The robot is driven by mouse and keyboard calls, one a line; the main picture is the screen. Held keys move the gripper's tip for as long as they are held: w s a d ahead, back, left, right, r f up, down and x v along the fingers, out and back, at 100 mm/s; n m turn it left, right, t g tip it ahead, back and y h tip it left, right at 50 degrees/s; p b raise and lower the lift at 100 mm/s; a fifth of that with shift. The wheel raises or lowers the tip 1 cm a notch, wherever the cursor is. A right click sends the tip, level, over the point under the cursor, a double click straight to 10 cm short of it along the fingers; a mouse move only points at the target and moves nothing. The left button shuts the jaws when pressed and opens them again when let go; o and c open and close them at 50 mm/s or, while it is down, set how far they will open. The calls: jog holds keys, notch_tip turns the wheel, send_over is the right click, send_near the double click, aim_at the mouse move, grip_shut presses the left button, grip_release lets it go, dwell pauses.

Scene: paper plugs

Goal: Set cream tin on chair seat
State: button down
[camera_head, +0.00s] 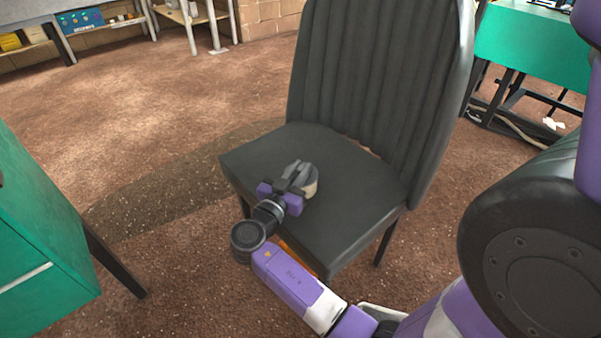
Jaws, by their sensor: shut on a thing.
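A dark grey chair with a ribbed backrest stands in the middle of the head view. Its padded seat (345,228) is flat and otherwise bare. My gripper (300,178) is over the left middle of the seat, shut on the cream tin (311,187). The tin is small and round, with a cream side showing at the right of the fingers. The fingers and a grey part hide much of it. I cannot tell whether the tin touches the seat or is held just above it.
A green cabinet (40,235) stands at the left. A green table (530,50) with dark legs and cables is at the back right. Shelves with boxes (82,20) line the back wall. Brown floor (150,120) is open left of the chair.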

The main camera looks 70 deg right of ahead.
jog(key=shift+f, duration=0.15)
jog(key=c, duration=1.4)
grip_release()
jog(key=shift+o, duration=0.2)
jog(key=shift+r, duration=0.25)
jog(key=a, duration=0.4)
jog(key=w+a+p, duration=0.1)
jog(key=a, duration=0.7)
jog(key=shift+w+f, duration=0.1)
jog(key=shift+w, duration=0.3)
jog(key=shift+w+d, duration=0.1)
